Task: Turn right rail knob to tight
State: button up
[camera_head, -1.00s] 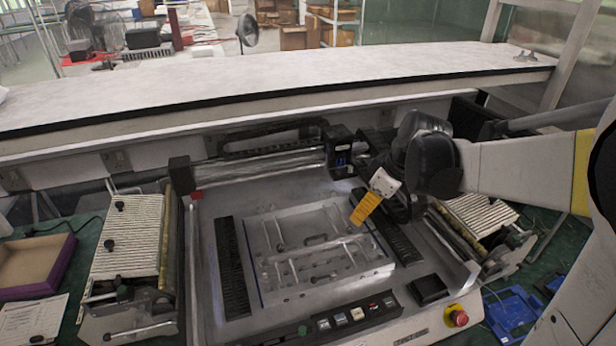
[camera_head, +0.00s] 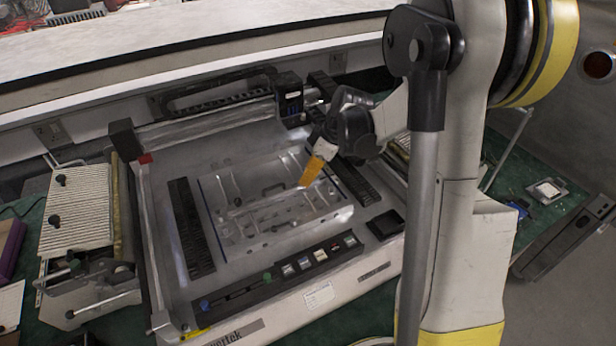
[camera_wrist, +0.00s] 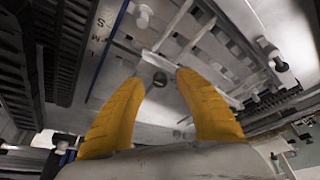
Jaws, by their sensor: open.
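My gripper (camera_head: 307,181) has yellow fingers and hangs above the right part of the metal fixture plate (camera_head: 235,238) in the head view. In the wrist view my gripper (camera_wrist: 158,76) is open, its two fingers apart with nothing held. A small dark round knob (camera_wrist: 160,79) on a light metal bar shows between the fingertips; I cannot tell the height gap or whether it is the right rail knob. Pale knobs or posts (camera_wrist: 278,63) stand on the rails to the right in that view. The knob's tightness cannot be read.
The fixture sits in a machine bed between black slotted strips (camera_head: 191,228). A front panel (camera_head: 285,272) carries buttons, a green knob (camera_head: 267,276) and a blue knob (camera_head: 204,304). A ribbed feeder (camera_head: 75,212) stands left. A long pale bench (camera_head: 180,42) lies behind.

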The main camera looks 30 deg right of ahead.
jog(key=shift+f, duration=0.15)
jog(key=shift+c, duration=0.4)
grip_shut()
jog(key=shift+a+m, duration=0.1)
jog(key=shift+m, duration=0.2)
jog(key=m+h, duration=0.1)
jog(key=m, duration=0.1)
jog(key=m+t, duration=0.1)
jog(key=m, duration=0.1)
jog(key=shift+a+m+h, duration=0.1)
jog(key=shift+m+h, duration=0.2)
jog(key=shift+h, duration=0.1)
jog(key=m+h, duration=0.2)
jog(key=m, duration=0.3)
jog(key=shift+a+b, duration=0.1)
jog(key=shift+b, duration=0.3)
jog(key=m+h, duration=0.1)
jog(key=m, duration=0.2)
jog(key=m+h, duration=0.1)
jog(key=m, duration=0.3)
jog(key=shift+a+g, duration=0.1)
jog(key=shift+g, duration=0.3)
jog(key=m+g+h, duration=0.1)
jog(key=m, duration=0.2)
jog(key=m+g, duration=0.1)
jog(key=m, duration=0.2)
jog(key=shift+w+h+b, duration=0.1)
jog(key=shift+h+b, duration=0.2)
jog(key=shift+h, duration=0.1)
jog(key=shift+m, duration=0.4)
